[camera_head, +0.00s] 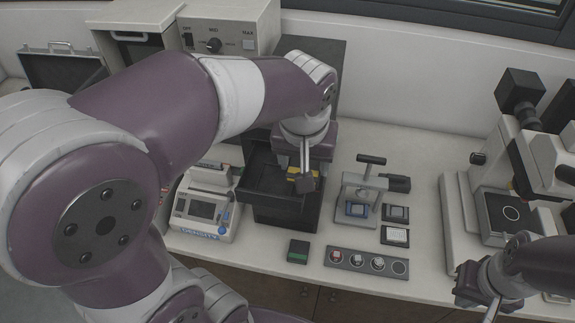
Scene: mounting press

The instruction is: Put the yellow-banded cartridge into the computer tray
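The yellow-banded cartridge (292,177) shows only as a small yellow strip inside the black computer tray (272,212), largely hidden by my gripper. My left gripper (306,182) points down into the open tray, right at the yellow strip. One silver finger with a dark tip shows. I cannot tell whether it is shut on the cartridge or whether the cartridge rests on the tray floor. My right gripper (478,292) is at the lower right, away from the cartridge and the tray. Its fingers are too unclear to tell open from shut.
A green-banded black cartridge (298,251) lies in front of the tray. A device with a screen (203,208) stands left of it. A small hand press (362,190) and a strip of round samples (367,262) are to the right. A microscope (535,150) stands at far right.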

